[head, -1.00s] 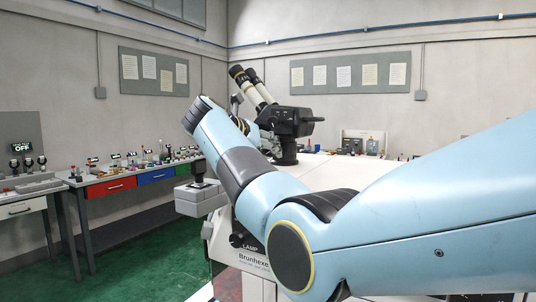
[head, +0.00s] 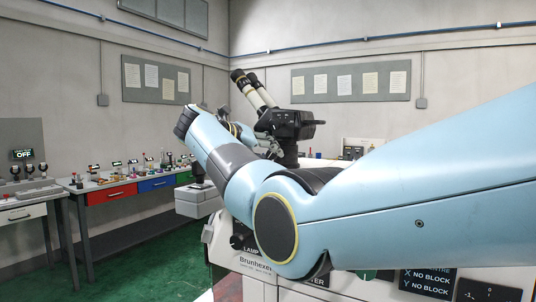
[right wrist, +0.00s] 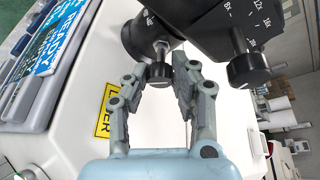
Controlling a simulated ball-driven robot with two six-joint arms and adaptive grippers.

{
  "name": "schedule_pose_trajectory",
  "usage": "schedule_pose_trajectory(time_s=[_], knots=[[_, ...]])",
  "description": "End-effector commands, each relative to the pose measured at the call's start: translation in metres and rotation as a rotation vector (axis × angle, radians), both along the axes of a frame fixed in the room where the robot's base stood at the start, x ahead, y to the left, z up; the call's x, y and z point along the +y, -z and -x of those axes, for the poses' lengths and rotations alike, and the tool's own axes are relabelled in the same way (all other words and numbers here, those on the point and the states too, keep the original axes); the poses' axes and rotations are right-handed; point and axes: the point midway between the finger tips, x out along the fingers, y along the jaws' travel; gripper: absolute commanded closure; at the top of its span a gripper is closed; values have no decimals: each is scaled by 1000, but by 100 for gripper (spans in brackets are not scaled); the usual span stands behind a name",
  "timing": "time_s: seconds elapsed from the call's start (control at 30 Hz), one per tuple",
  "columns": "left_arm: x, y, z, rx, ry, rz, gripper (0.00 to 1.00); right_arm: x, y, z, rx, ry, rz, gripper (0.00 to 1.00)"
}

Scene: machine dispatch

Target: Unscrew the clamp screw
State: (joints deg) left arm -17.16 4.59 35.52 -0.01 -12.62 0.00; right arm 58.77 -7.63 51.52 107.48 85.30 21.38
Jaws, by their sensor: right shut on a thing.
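The clamp screw (right wrist: 159,73) is a small black knob on a short stem under a dark round hub, at the top middle of the right wrist view. My right gripper (right wrist: 163,76) has its grey fingers on either side of this knob and is shut on it. The microscope (head: 288,124), with two pale and black eyepiece tubes, stands on the white machine in the head view. There my blue right arm hides most of the gripper and the screw. My left gripper is in neither view.
A larger black knob (right wrist: 248,70) with a marked scale sits close right of the gripper. The white machine top (right wrist: 165,125) lies behind the fingers, with a yellow laser label (right wrist: 106,110). A workbench with coloured drawers (head: 157,184) stands at the left.

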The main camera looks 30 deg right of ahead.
Motion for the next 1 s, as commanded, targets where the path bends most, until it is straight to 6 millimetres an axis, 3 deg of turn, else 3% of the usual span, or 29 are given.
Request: schedule_pose_trajectory(time_s=[0.1, 0.13, 0.3, 0.67, 1.0], knots=[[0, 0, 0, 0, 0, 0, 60, 0, -1, 0, -1, 0, 0, 100], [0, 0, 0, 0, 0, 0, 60, 0, -1, 0, -2, 0, 0, 73], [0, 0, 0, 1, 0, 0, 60, 0, -1, 0, -2, 0, 0, 52], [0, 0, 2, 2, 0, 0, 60, 8, -2, 2, -2, -3, -1, 52], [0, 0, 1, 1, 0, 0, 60, 72, -25, 21, -4, -4, -3, 52]])
